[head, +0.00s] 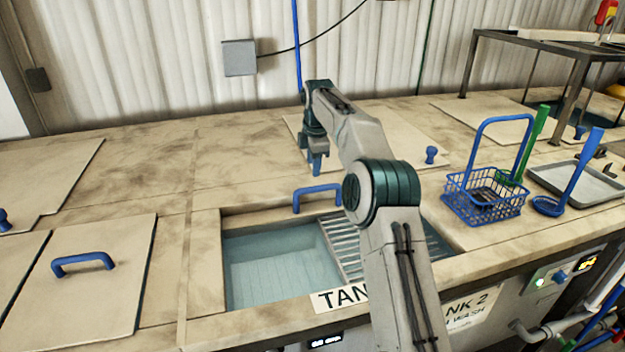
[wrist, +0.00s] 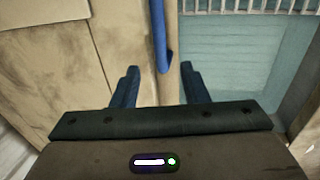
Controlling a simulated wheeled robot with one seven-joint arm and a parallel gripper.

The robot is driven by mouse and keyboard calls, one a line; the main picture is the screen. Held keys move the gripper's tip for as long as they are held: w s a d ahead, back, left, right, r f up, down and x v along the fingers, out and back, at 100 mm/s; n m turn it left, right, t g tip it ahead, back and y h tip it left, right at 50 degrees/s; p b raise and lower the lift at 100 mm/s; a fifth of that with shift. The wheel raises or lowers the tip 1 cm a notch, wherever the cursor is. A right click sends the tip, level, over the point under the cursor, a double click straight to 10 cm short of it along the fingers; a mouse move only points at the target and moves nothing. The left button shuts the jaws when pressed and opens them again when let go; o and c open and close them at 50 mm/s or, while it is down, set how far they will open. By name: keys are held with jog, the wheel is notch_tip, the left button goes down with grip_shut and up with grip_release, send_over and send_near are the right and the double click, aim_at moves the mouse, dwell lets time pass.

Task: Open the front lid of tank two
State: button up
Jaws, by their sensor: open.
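Tank two's front opening is uncovered, and pale blue water (head: 275,265) with a metal grating (head: 345,245) shows in it. A blue bar handle (head: 317,188) stands at the rear edge of this opening, on a narrow tan strip. How much of the front lid lies behind it I cannot tell. My gripper (head: 315,165) is open and empty, pointing down above and behind the handle. In the wrist view, the handle (wrist: 159,25) lies ahead between the two blue fingers (wrist: 159,72), apart from them. My arm hides part of the opening and the sign.
A closed lid with a blue handle (head: 84,262) lies left. A rear lid with a blue knob (head: 430,155) lies behind the tank. A blue basket (head: 485,205), a ladle (head: 568,185) and a grey tray (head: 590,182) stand right. The rear-left counter is clear.

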jog(key=r, duration=0.2)
jog(key=s+r, duration=0.1)
jog(key=r, duration=0.1)
jog(key=shift+r, duration=0.4)
